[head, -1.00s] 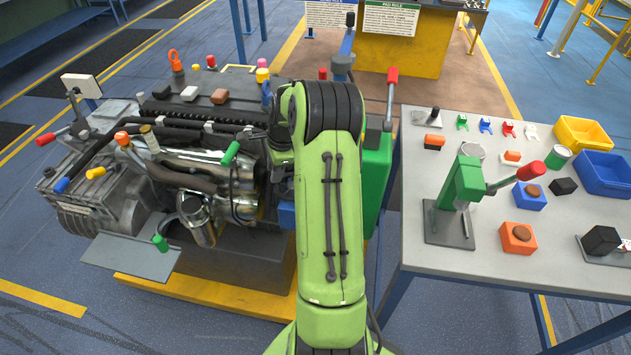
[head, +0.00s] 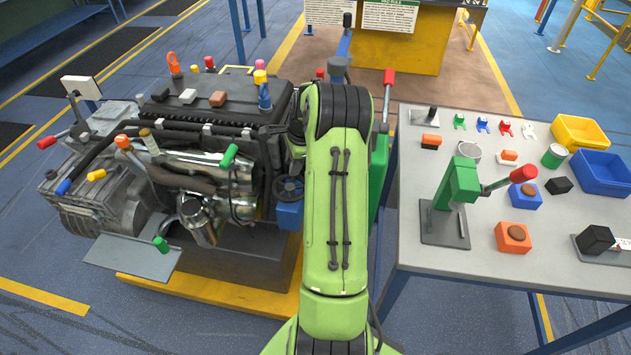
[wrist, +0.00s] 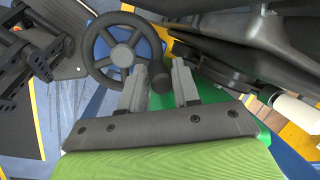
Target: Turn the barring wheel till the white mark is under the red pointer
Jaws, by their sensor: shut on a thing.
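The barring wheel (wrist: 122,53) is a dark spoked handwheel with a round hub, above left of my fingers in the wrist view. In the head view the wheel (head: 288,190) shows just left of my arm, above a blue block. A dark round knob (wrist: 161,81) at the wheel's lower right lies between my two fingers. My gripper (wrist: 160,66) is shut on this knob. In the head view my gripper is hidden behind my arm. I cannot make out the white mark or the red pointer in either view.
The engine (head: 205,150) fills the left side, with a green-handled lever (head: 229,156) near the wheel. A green housing (head: 379,165) stands close right of my arm. The grey bench (head: 420,285) with several parts and bins is farther right.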

